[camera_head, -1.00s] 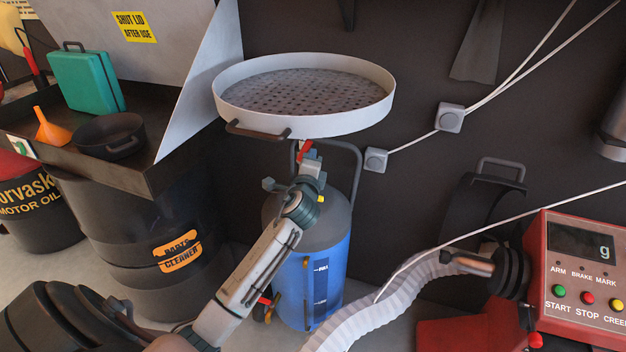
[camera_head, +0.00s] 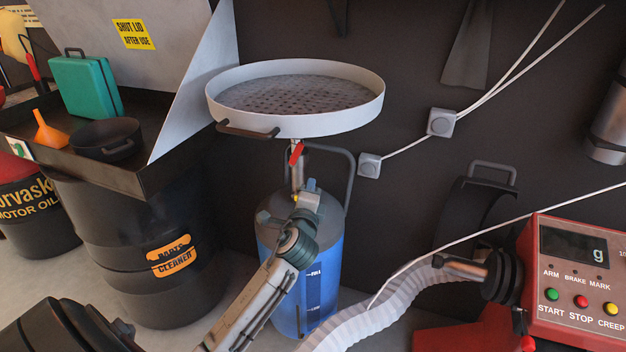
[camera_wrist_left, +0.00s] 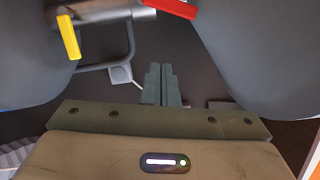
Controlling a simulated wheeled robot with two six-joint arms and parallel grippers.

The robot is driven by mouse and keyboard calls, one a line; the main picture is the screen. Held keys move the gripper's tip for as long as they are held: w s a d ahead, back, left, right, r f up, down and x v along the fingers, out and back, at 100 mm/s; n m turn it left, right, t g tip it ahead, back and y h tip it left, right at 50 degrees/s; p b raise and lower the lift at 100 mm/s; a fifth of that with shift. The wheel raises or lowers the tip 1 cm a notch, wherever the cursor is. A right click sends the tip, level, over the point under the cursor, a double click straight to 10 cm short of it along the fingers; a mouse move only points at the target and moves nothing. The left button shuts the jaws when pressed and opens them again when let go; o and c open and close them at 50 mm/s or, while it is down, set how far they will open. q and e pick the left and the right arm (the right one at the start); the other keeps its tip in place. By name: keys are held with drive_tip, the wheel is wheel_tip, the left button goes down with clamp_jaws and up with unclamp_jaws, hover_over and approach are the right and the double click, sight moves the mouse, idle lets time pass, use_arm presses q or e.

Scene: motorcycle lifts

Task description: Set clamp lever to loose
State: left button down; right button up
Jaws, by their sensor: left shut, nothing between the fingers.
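A small red lever (camera_head: 296,153) sits on the metal post just under the round drain pan. In the head view it slants steeply, upper end to the right. It also shows at the top of the left wrist view (camera_wrist_left: 170,8). A yellow lever (camera_wrist_left: 69,37) hangs to its left there, and shows small at the tank top (camera_head: 312,197). My left gripper (camera_head: 304,196) is in front of the post, below the red lever and apart from it. Its fingers (camera_wrist_left: 160,84) are together and empty. My right gripper is not in view.
The white-rimmed drain pan (camera_head: 300,124) overhangs the blue tank (camera_head: 328,275). A grey tube handle (camera_head: 350,170) stands right of the post. A parts cleaner drum (camera_head: 120,240) is at left. A red control box (camera_head: 580,275) and a white ribbed hose (camera_head: 385,305) are at right.

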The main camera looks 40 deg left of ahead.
use_arm(q)
drive_tip(key=shift+v, duration=1.1)
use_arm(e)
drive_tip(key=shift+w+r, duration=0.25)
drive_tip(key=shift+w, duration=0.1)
use_arm(q)
drive_tip(key=shift+d, duration=0.15)
